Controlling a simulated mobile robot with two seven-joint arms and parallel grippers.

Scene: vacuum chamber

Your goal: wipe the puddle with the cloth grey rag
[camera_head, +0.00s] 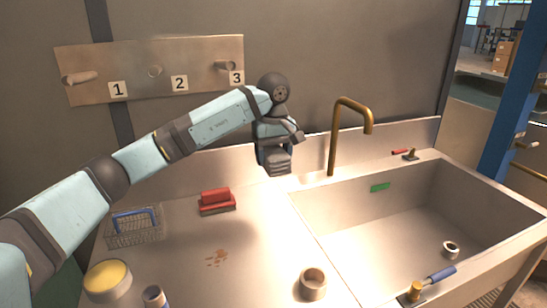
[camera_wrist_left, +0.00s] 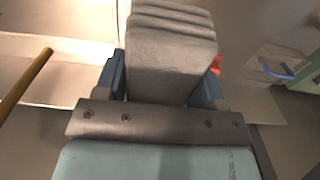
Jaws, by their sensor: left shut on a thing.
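The puddle (camera_head: 216,258) is a small patch of brown spots on the pale counter, left of the sink. The grey rag (camera_head: 278,163) is a folded, layered block. My left gripper (camera_head: 276,150) is shut on it and holds it up near the back wall, left of the tap, apart from the puddle. In the left wrist view the rag (camera_wrist_left: 172,55) fills the space between the blue fingers of my left gripper (camera_wrist_left: 165,85). The puddle does not show in that view. My right gripper is in neither view.
A red brush-like block (camera_head: 216,201) lies behind the puddle. A wire basket (camera_head: 133,228) and a yellow-topped bowl (camera_head: 108,281) stand left; a brown cup (camera_head: 313,284) stands front right. The brass tap (camera_head: 335,130) rises beside the sink (camera_head: 375,235). Counter around the puddle is clear.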

